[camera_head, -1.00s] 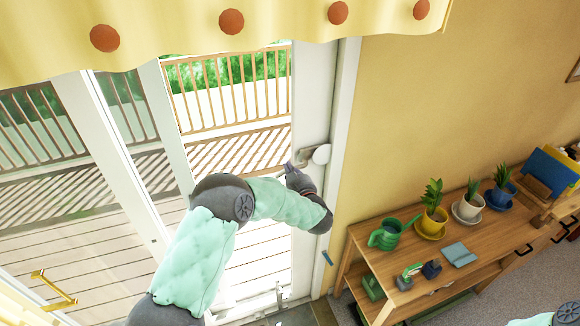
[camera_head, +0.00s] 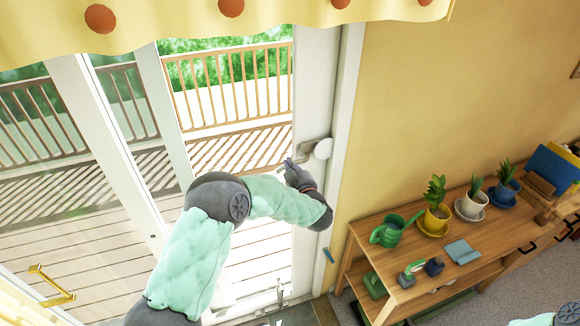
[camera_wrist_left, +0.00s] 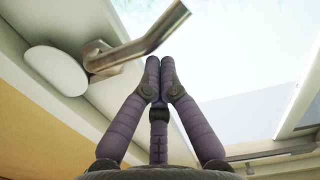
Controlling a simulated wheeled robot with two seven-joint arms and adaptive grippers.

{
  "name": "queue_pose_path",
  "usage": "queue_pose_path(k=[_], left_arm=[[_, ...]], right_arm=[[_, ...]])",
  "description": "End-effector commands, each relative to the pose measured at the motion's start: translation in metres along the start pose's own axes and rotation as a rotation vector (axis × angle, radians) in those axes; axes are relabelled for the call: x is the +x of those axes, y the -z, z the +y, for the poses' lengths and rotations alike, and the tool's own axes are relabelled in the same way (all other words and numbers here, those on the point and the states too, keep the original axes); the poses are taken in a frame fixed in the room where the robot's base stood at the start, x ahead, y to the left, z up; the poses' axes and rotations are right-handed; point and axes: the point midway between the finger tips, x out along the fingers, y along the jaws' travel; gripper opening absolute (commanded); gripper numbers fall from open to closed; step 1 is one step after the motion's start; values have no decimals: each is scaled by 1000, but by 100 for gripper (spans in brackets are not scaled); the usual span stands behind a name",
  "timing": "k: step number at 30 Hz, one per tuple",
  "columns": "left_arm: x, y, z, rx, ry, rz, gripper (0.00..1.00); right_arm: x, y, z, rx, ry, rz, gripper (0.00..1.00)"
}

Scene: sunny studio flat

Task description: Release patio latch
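The patio latch is a bent metal lever (camera_head: 312,147) beside a round white disc (camera_head: 323,148) on the white door stile. In the left wrist view the lever (camera_wrist_left: 140,44) runs from the disc (camera_wrist_left: 56,70) up and to the right, with its free end above my fingertips. My left gripper (camera_head: 290,163) is just below the lever in the head view. In the left wrist view its purple-grey fingers (camera_wrist_left: 160,68) are drawn together with nothing visible between them. They look close to the lever, but I cannot tell whether they touch. My right gripper is not in view.
A wooden shelf unit (camera_head: 400,262) with potted plants and a green watering can (camera_head: 390,232) stands right of the door. A scalloped yellow valance (camera_head: 290,12) hangs above. A brass handle (camera_head: 52,286) is at lower left. Decking and a railing lie beyond the glass.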

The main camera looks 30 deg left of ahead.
Motion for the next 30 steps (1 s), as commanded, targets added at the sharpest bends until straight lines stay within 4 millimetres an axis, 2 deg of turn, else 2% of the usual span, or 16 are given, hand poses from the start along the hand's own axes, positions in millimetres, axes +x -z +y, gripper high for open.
queue_pose_path(k=[11,24,30], left_arm=[[0,-14,-4,-118,-5,-1,0],[2,-45,-7,-474,-24,1,0],[2,-55,-5,-618,-30,-1,0]], right_arm=[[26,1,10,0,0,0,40],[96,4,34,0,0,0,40],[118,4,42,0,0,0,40]])
